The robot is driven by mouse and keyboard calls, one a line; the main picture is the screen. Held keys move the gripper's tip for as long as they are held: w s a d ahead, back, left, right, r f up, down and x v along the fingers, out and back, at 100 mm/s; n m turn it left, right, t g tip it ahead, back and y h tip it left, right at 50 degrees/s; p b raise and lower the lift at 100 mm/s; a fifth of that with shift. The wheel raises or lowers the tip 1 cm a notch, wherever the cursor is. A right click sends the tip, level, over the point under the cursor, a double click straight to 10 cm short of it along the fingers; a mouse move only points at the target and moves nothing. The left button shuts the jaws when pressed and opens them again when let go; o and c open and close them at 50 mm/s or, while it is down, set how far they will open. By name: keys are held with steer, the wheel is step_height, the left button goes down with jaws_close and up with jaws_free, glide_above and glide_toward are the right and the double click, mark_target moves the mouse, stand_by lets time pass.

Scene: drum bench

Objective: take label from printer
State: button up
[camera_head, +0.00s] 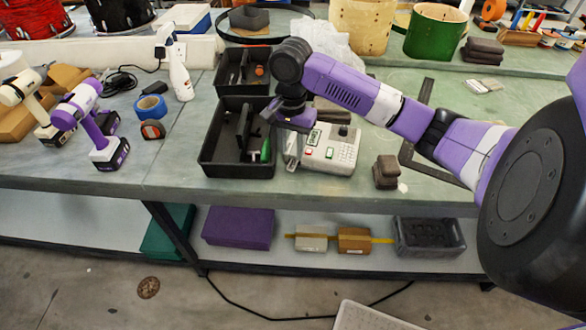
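The label printer (330,152) is a pale grey box with a keypad, small coloured buttons and a dark knob on top. It sits on the bench near the middle. My gripper (290,150) hangs at the printer's left side, between it and the black divided bin. The dark wrist and a grey part below it cover the printer's left edge. I cannot make out a label, and the fingertips are too small and hidden to show whether they are open or shut.
The black divided bin (222,165) holds a green-handled tool (265,150). Brown blocks (386,172) stand right of the printer, beside a black square frame (408,155). Bare bench shows along the front.

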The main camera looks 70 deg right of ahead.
mark_target(292, 166)
step_height(292, 166, down, 3)
steer(key=shift+r+b, duration=0.15)
steer(key=shift+b, duration=1)
steer(key=shift+f+b, duration=0.5)
steer(key=shift+f, duration=0.9)
steer(key=shift+c, duration=0.4)
steer(key=c, duration=0.6)
